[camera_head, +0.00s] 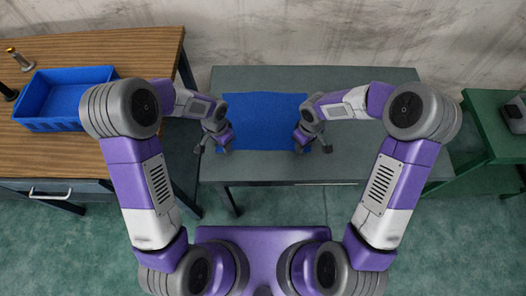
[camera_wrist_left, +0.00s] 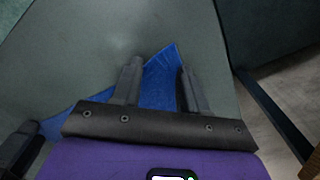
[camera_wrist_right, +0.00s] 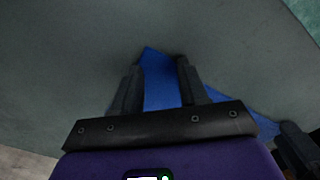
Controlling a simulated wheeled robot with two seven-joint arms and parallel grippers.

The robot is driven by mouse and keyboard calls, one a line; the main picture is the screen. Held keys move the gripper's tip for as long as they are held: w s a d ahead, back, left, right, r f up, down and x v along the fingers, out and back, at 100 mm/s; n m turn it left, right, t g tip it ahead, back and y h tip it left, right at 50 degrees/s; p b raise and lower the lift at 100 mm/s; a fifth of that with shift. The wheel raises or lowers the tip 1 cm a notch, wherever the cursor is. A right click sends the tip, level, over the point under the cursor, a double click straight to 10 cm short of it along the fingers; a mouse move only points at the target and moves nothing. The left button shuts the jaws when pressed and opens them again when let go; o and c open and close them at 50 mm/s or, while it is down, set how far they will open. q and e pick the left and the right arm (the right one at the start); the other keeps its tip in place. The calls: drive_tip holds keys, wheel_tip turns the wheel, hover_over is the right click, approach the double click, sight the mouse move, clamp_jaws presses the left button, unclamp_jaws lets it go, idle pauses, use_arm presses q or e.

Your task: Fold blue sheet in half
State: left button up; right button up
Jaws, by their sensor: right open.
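The blue sheet (camera_head: 265,118) lies flat, unfolded, on the grey-green table. My left gripper (camera_head: 211,150) is at its near left corner. In the left wrist view that gripper (camera_wrist_left: 160,85) is open, with a pointed corner of the sheet (camera_wrist_left: 160,80) between its spread fingers. My right gripper (camera_head: 313,150) is at the near right corner. In the right wrist view it (camera_wrist_right: 160,80) is open, with the sheet's other corner (camera_wrist_right: 160,80) between its fingers. Neither gripper's fingers close on the sheet. My forearms and grippers cover parts of its left and right edges.
The grey-green table (camera_head: 380,165) is bare around the sheet. A wooden workbench (camera_head: 140,50) on the left holds a blue bin (camera_head: 65,117) and small upright tools. A green cabinet (camera_head: 490,140) stands at the right. A wall is behind the table.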

use_arm(q)
clamp_jaws()
use_arm(e)
clamp_jaws()
use_arm(q)
drive_tip(key=shift+f, duration=0.1)
use_arm(e)
drive_tip(key=shift+f, duration=0.1)
use_arm(q)
drive_tip(key=shift+a+r, duration=0.1)
drive_tip(key=shift+r, duration=0.1)
use_arm(e)
drive_tip(key=shift+d+r, duration=0.1)
drive_tip(key=shift+r, duration=0.1)
